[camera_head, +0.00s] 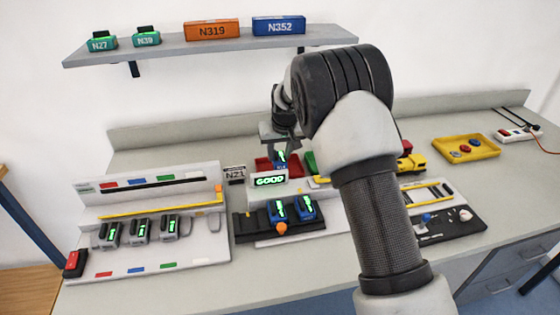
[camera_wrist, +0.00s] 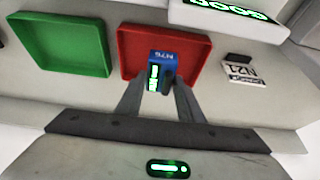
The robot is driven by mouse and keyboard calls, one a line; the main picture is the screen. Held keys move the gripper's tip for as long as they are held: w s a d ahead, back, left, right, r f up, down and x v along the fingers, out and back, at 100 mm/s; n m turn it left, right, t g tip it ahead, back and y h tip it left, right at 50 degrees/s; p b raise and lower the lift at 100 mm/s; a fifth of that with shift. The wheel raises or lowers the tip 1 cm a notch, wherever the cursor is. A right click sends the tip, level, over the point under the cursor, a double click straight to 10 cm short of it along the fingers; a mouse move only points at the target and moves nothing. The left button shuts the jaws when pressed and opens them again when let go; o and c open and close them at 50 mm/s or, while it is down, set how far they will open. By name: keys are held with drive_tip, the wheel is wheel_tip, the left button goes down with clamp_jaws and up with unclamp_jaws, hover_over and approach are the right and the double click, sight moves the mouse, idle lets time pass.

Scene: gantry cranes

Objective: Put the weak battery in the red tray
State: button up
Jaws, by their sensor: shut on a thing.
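My gripper (camera_wrist: 160,88) is shut on a blue battery (camera_wrist: 161,58) marked N76, with a lit green indicator on its face. In the wrist view the battery overlaps the red tray (camera_wrist: 135,38); I cannot tell its exact height above it. In the head view my gripper (camera_head: 281,148), the held battery (camera_head: 280,160) and the red tray (camera_head: 263,166) show behind the tester display (camera_head: 269,180), which reads GOOD. Two more blue batteries (camera_head: 278,210) (camera_head: 305,207) with green indicators stand in the dark-based station in front. My arm hides part of the bench.
The green tray (camera_wrist: 62,45) lies beside the red one, and an N21 sign (camera_wrist: 243,73) on its other side. Several grey batteries (camera_head: 141,229) stand in the left station (camera_head: 200,250). A yellow tray (camera_head: 480,143) lies at right. A shelf (camera_head: 170,46) hangs behind.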

sight(280, 159)
drive_tip(key=shift+f, duration=1.55)
drive_tip(key=o, duration=1.2)
